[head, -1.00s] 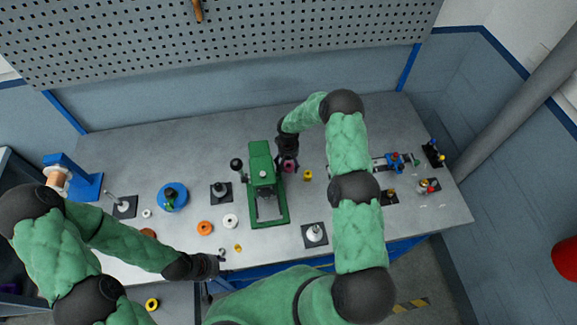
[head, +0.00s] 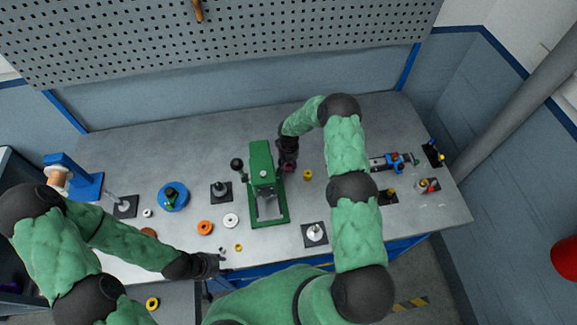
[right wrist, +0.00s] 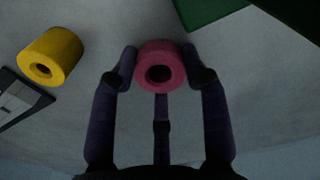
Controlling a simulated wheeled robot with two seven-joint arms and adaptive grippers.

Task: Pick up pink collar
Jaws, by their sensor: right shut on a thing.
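The pink collar (right wrist: 160,66) is a short ring with a dark bore, seen in the right wrist view between the fingertips of my right gripper (right wrist: 161,78). My right gripper is shut on it, with fingers on both sides and one below. In the head view my right gripper (head: 287,163) is just right of the green press, low at the table, and mostly hides the collar. I cannot tell if the collar is clear of the tabletop. My left gripper (head: 214,265) is at the table's front edge with nothing visible in it; its fingers are too small to read.
The green press (head: 264,180) stands close left of my right gripper. A yellow collar (head: 307,175) sits close to its right, also in the right wrist view (right wrist: 50,55). An orange ring (head: 205,228) and a white ring (head: 230,220) lie left of the press. The table behind is clear.

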